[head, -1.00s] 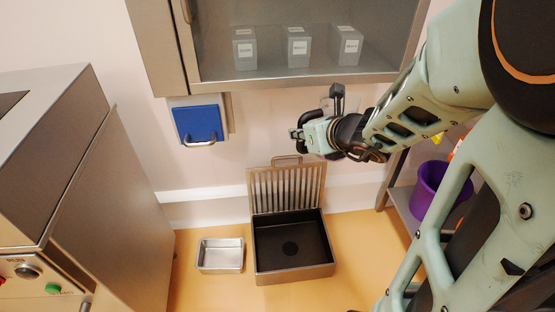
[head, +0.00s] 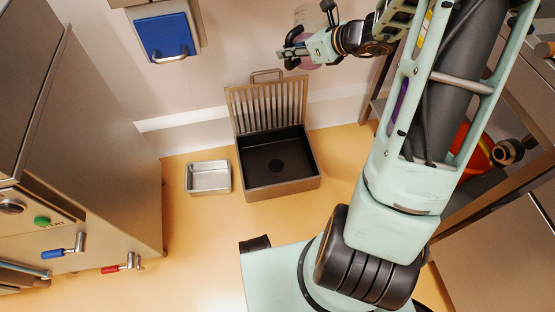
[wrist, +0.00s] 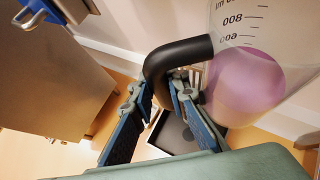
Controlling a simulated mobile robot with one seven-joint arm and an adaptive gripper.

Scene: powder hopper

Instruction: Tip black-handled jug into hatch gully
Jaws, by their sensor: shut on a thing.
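The jug (wrist: 265,70) is clear with printed volume marks and a black handle (wrist: 175,55). Pink-purple contents sit low inside it, and it looks roughly upright, slightly tilted in the wrist view. My gripper (wrist: 162,90) is shut on the black handle. In the head view the jug (head: 312,18) is partly hidden behind my gripper (head: 288,46), high near the wall. The hatch gully (head: 283,191) is a dark, square floor basin with a round drain. Its slatted grate (head: 268,103) stands open at the back. The jug is above and behind the gully, apart from it.
A small steel tray (head: 209,190) sits on the floor left of the gully. A blue-fronted wall box (head: 166,36) hangs at upper left. A steel machine (head: 95,150) with levers fills the left side. Shelving stands at right.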

